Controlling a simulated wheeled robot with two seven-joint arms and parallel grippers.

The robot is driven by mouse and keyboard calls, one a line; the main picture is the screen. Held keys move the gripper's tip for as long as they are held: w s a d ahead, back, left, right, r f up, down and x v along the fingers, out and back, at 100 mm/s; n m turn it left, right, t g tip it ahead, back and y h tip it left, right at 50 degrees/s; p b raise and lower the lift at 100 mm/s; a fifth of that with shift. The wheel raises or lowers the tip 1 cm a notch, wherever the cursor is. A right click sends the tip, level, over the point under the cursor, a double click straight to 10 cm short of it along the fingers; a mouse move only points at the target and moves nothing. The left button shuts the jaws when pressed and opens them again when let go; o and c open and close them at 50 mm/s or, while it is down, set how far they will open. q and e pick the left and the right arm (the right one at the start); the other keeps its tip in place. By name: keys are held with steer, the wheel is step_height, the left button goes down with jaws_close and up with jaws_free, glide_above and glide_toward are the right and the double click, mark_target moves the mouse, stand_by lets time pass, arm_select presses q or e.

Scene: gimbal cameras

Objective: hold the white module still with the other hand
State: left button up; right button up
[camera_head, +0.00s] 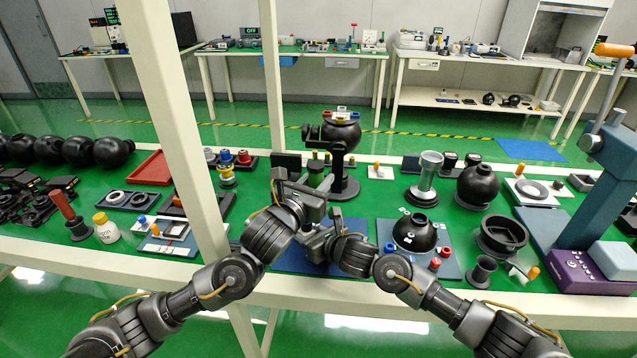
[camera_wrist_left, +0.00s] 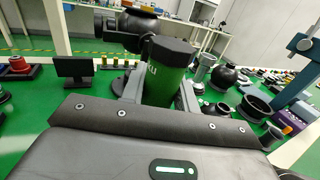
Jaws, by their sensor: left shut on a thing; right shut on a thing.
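My left gripper (camera_head: 315,186) is shut on a green cylinder with a black cap (camera_head: 316,168). In the left wrist view, the cylinder (camera_wrist_left: 165,78) stands upright between the fingers, with part of its lettering showing. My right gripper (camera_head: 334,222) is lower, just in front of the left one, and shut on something. What it holds is hidden by the grippers, so I cannot tell whether it is the white module. No white module can be made out clearly.
A black stand (camera_head: 342,182) with a black ball (camera_head: 341,134) is just behind my grippers. A blue mat (camera_head: 290,262) lies under them. A black dome (camera_head: 414,232) stands at right on a grey-blue mat. A white post (camera_head: 180,110) rises at left.

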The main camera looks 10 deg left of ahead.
steer(key=o, duration=1)
steer(key=shift+o, duration=0.2)
steer(key=v, duration=1.2)
steer(key=shift+f, duration=0.1)
arm_select(q)
steer(key=shift+d, duration=0.1)
arm_select(e)
steer(key=shift+s+d, duration=0.1)
